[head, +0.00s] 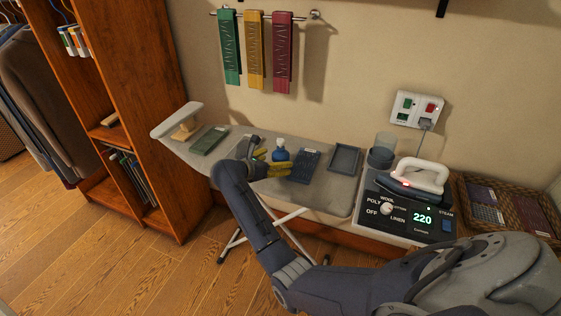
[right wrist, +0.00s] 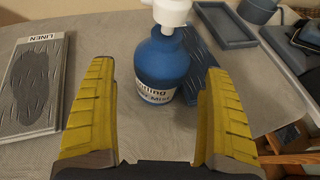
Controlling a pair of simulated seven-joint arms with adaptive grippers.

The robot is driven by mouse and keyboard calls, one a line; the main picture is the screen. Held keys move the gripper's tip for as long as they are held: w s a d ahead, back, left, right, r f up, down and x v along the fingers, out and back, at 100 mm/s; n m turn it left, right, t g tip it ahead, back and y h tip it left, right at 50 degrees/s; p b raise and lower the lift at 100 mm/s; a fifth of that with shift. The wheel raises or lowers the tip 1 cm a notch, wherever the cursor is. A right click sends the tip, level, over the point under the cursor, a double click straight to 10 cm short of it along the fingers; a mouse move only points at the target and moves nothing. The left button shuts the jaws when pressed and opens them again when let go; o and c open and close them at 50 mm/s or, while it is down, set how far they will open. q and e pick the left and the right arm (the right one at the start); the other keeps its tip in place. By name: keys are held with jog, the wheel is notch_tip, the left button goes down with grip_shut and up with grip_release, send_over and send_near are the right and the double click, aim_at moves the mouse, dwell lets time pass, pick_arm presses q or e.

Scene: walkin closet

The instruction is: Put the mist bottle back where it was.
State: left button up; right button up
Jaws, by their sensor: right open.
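The mist bottle (head: 281,154) is blue with a white top and stands upright on the grey ironing board (head: 232,170). In the right wrist view the bottle (right wrist: 162,72) shows a white label, partly readable as "Mist", and its top is cut off by the frame edge. My right gripper (head: 268,162) is open and low over the board, its yellow fingers pointing at the bottle. In the right wrist view the bottle is beyond the fingertips, between their lines, and the gripper (right wrist: 152,85) holds nothing. My left gripper is not in view.
A dark blue patterned cloth (head: 305,167) lies right of the bottle, then an empty shallow tray (head: 345,160).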

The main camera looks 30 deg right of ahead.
aim_at(281, 159)
jog(key=shift+x, duration=1.7)
jog(key=c, duration=1.4)
jog(key=shift+c, duration=0.8)
jog(key=shift+r, duration=0.15)
